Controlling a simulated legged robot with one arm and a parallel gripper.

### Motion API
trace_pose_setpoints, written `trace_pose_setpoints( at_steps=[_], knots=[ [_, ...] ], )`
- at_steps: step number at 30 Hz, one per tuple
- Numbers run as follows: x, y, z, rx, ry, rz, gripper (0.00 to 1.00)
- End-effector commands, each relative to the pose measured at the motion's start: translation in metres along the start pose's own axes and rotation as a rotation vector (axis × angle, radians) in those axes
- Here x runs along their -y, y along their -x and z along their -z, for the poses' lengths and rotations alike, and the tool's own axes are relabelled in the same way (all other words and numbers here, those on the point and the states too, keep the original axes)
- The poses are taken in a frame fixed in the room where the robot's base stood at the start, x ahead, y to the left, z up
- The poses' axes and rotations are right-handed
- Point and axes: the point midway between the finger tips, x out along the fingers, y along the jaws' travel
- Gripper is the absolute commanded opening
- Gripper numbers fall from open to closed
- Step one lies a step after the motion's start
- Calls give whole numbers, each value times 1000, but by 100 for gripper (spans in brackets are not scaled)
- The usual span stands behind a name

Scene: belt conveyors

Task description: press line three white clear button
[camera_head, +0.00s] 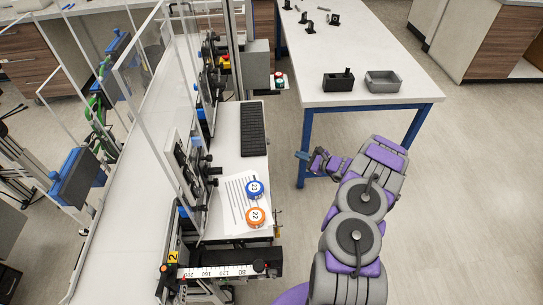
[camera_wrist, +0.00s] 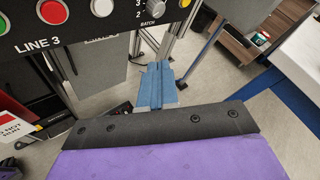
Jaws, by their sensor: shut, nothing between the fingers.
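In the wrist view, a dark panel (camera_wrist: 75,35) marked LINE 3 crosses the top left. It carries a white button (camera_wrist: 102,7), cut by the top edge, with a red button (camera_wrist: 53,11) to its left and part of a green button (camera_wrist: 4,23) at the far left. No label reading clear is visible. My gripper (camera_wrist: 159,66) has its blue fingers shut and empty, below and right of the white button and apart from it in the picture. In the head view, my gripper (camera_head: 302,155) is left of my arm, beside the blue-legged table; the LINE 3 panel cannot be identified there.
A BATCH dial (camera_wrist: 152,8) is right of the white button. In the head view, a white table (camera_head: 360,55) holds a grey tray (camera_head: 382,82) and a black box (camera_head: 338,82). The conveyor (camera_head: 150,130) with clear guards is at left. Floor right of my arm is clear.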

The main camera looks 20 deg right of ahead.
Motion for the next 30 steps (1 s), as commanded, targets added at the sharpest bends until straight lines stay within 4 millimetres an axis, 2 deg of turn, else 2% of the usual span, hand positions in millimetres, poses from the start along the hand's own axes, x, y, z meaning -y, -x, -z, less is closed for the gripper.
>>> trace_pose_setpoints(
  at_steps=[3, 18, 25, 30],
  knots=[
    [-8, -11, -11, 3, 3, -3, 0],
    [-33, -48, -30, 4, -6, -2, 0],
    [-40, -56, -41, 1, 3, -1, 0],
    [-38, -55, -39, 2, -2, -1, 0]
  ],
)
